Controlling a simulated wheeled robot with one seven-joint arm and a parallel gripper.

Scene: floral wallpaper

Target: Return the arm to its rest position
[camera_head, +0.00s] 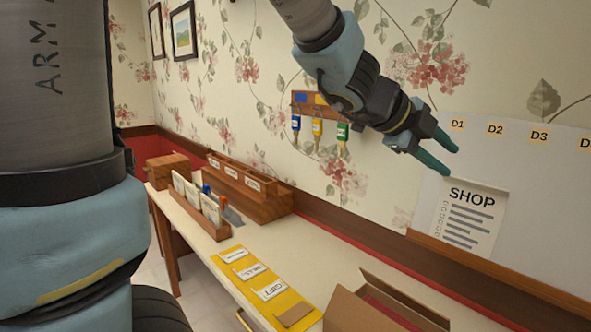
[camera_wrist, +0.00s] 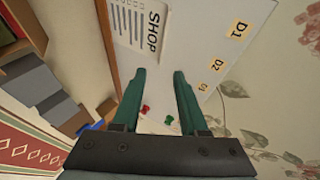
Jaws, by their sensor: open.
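My gripper (camera_head: 447,160) is raised in the upper right of the head view, in front of the floral wall. Its two green fingers are apart with nothing between them. It is just above and left of the SHOP sheet (camera_head: 470,220) on the white board (camera_head: 555,195). In the wrist view the open fingers (camera_wrist: 159,75) point toward the board, and the SHOP sheet (camera_wrist: 140,30) shows beyond them. A red pin (camera_wrist: 145,109) and a green pin (camera_wrist: 169,120) show between the fingers, farther off.
A long table (camera_head: 205,262) runs along the wall. It bears a wooden organizer (camera_head: 262,205), a yellow mat (camera_head: 237,252) with labelled cards, and an open cardboard box (camera_head: 350,308) at the near end. A key rack (camera_head: 310,103) with coloured tags hangs left of my gripper.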

